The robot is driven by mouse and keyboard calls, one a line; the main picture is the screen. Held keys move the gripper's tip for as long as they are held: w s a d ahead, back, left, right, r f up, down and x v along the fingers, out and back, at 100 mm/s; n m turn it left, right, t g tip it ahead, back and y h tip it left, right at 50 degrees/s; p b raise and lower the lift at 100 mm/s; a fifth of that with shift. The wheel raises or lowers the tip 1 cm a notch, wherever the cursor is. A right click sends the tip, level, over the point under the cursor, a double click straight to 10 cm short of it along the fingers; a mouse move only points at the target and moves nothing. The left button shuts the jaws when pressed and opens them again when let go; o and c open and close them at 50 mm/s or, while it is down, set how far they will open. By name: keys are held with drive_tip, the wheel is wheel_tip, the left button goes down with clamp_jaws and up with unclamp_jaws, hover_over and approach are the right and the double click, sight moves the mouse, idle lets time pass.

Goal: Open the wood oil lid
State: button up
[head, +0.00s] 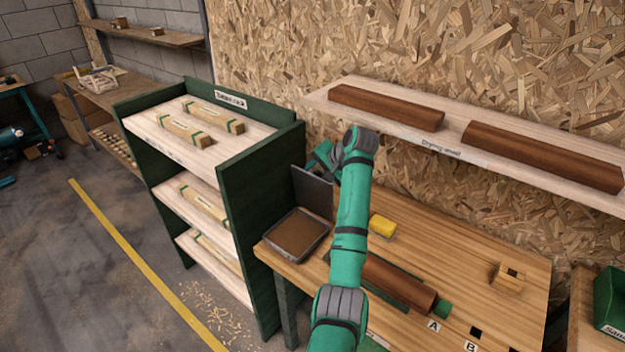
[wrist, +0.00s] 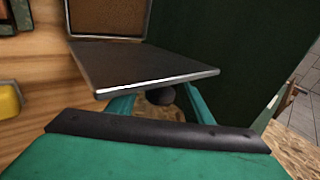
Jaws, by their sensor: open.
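The wood oil tin (head: 297,236) is a shallow square tray with brown contents on the left end of the workbench. Its dark lid (head: 312,190) stands raised, roughly upright, along the tray's back edge. In the wrist view the lid (wrist: 140,64) spreads out in front of my gripper, with part of the tin (wrist: 108,18) beyond it. My gripper (head: 322,158) is at the lid's top edge, partly hidden behind it. In the wrist view its teal fingers (wrist: 158,104) are apart, their tips hidden by the lid. A dark rounded piece shows between them. I cannot tell whether they touch the lid.
A green rack (head: 262,190) with wood pieces stands close left of the bench. A drying shelf (head: 460,150) with two dark boards runs along the wall above. A yellow sponge (head: 382,227) and a brown board (head: 398,285) lie on the bench. The bench's right middle is mostly free.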

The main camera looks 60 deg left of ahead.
sight(321, 172)
drive_tip(key=v, duration=0.6)
drive_tip(key=shift+r, duration=0.1)
idle(0.4)
